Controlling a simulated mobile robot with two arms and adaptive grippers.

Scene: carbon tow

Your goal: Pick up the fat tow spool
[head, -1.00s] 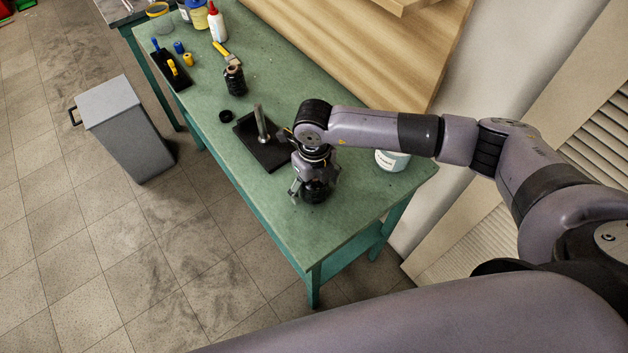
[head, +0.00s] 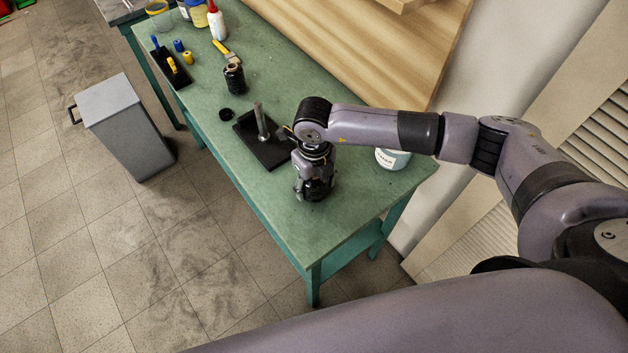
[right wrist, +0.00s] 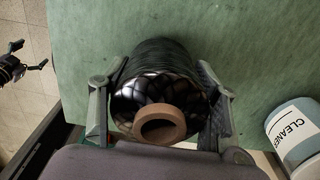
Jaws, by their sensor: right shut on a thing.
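The fat tow spool (right wrist: 158,62), wound with black tow around a brown core tube, lies between the fingers of my right gripper (right wrist: 160,100) in the right wrist view. The fingers press on both its sides. In the head view the spool (head: 319,190) is partly hidden under my right gripper (head: 314,186), near the front end of the green table. My left gripper (right wrist: 27,58) shows small at the left edge of the right wrist view, its fingers apart and empty over the floor. It is outside the head view.
A black plate (head: 274,155) with an upright metal post (head: 261,121) stands just left of the right gripper. A white cleaner tub (head: 393,159) stands to the right. A slimmer black spool (head: 234,79) and a black ring (head: 226,114) are farther back. The table's front corner is clear.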

